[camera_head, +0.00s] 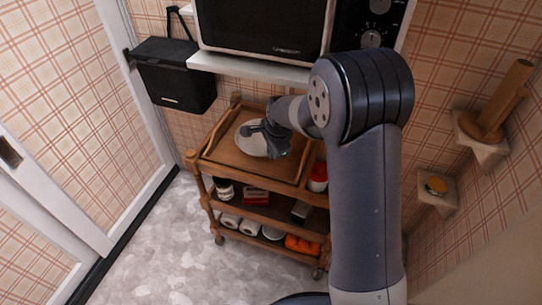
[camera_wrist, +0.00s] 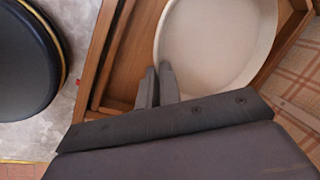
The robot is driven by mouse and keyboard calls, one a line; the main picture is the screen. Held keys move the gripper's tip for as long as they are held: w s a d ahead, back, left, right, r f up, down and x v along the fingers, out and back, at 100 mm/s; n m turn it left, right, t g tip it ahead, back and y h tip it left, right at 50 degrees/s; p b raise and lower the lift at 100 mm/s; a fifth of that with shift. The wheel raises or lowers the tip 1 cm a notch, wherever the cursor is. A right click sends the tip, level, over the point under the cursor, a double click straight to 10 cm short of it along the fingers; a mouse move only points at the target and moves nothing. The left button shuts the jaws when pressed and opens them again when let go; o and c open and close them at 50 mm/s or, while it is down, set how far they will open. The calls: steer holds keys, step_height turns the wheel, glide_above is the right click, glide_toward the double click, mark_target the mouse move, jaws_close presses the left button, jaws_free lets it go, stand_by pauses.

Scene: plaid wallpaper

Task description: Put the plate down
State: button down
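The plate (camera_head: 247,141) is round and off-white, at the top of the wooden trolley (camera_head: 222,160). In the wrist view, the plate (camera_wrist: 215,45) fills the upper right, inside the wooden edges of the trolley top. My gripper (camera_head: 253,130) is at the plate's rim. In the wrist view, the two dark fingers of my gripper (camera_wrist: 157,84) are close together, one on each side of the rim, shut on it. The plate looks level and low over the trolley top. Whether its underside touches the wood cannot be told.
The trolley's lower shelves hold jars, rolls and an orange item (camera_head: 301,245). A microwave (camera_head: 265,25) on a white shelf is above and behind. A black box (camera_head: 175,78) hangs on the left wall. Small corner shelves (camera_head: 483,150) are at right. Grey floor lies clear at left.

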steer(key=b+x, duration=0.3)
steer(key=shift+s+d+f, duration=0.1)
steer(key=shift+s+f, duration=0.05)
steer(key=shift+f, duration=0.2)
steer(key=shift+r, duration=0.1)
steer(key=c, duration=2.1)
jaws_free()
steer(key=shift+f, duration=0.25)
steer(key=o, duration=0.5)
steer(key=shift+r, duration=0.1)
